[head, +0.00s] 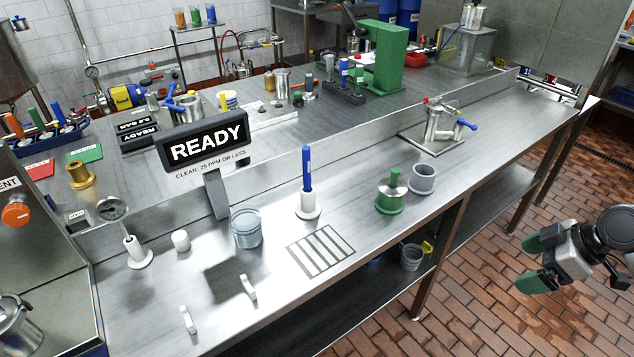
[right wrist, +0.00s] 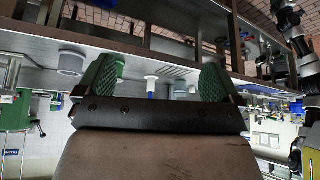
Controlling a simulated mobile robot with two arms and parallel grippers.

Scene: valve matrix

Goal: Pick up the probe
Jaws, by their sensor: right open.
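A blue probe (head: 307,170) with a pale lower part stands upright in a round white holder (head: 309,209) on the steel bench. Its blue part also shows small in the right wrist view (right wrist: 150,91), seen upside down between the fingers but far beyond them. My right gripper (head: 530,264) has green finger pads and is at the right edge of the head view, over the brick floor in front of the bench. It is open and empty, well apart from the probe. Its two green fingers also frame the right wrist view (right wrist: 155,78). My left gripper is not in view.
A READY display (head: 206,150) stands left of the probe. A glass beaker (head: 246,228), a striped mat (head: 321,250), a green-based knobbed piece (head: 391,192) and a grey cup (head: 423,179) are nearby. Two white hooks (head: 248,287) stand near the front edge.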

